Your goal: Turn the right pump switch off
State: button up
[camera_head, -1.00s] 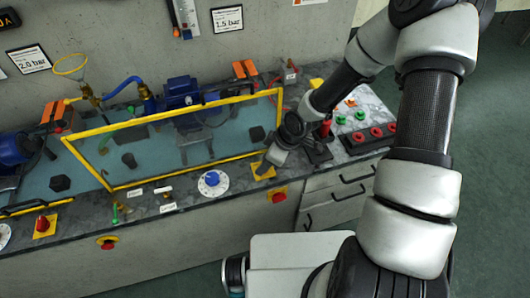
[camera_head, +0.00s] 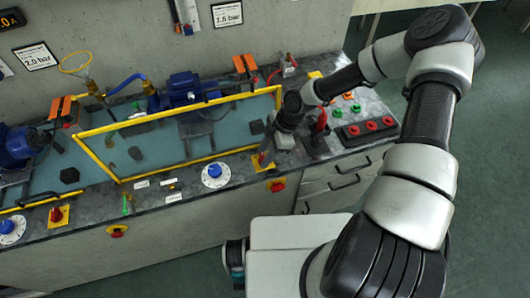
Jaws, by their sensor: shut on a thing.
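The right pump switch sits on a yellow plate (camera_head: 257,166) at the front edge of the counter, right of the white dial. My gripper (camera_head: 264,156) points down over this plate and is shut on the switch's knob. The gripper hides most of the knob, so its turned position cannot be told. The left pump switch (camera_head: 56,214), a red knob on a yellow plate, stands apart at the far left.
A yellow-framed clear guard (camera_head: 180,165) stands close left of my gripper. A white dial with a blue knob (camera_head: 214,174) is nearby. A red-handled lever (camera_head: 320,121) and a panel of red buttons (camera_head: 371,127) are on the right. A red stop button (camera_head: 277,185) is below.

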dwell(0.3)
jog(key=o, duration=1.1)
jog(key=shift+c, duration=0.2)
jog(key=shift+r, duration=0.1)
jog(key=v, duration=1.7)
jog(key=shift+s+r, duration=0.1)
jog(key=shift+r, duration=0.05)
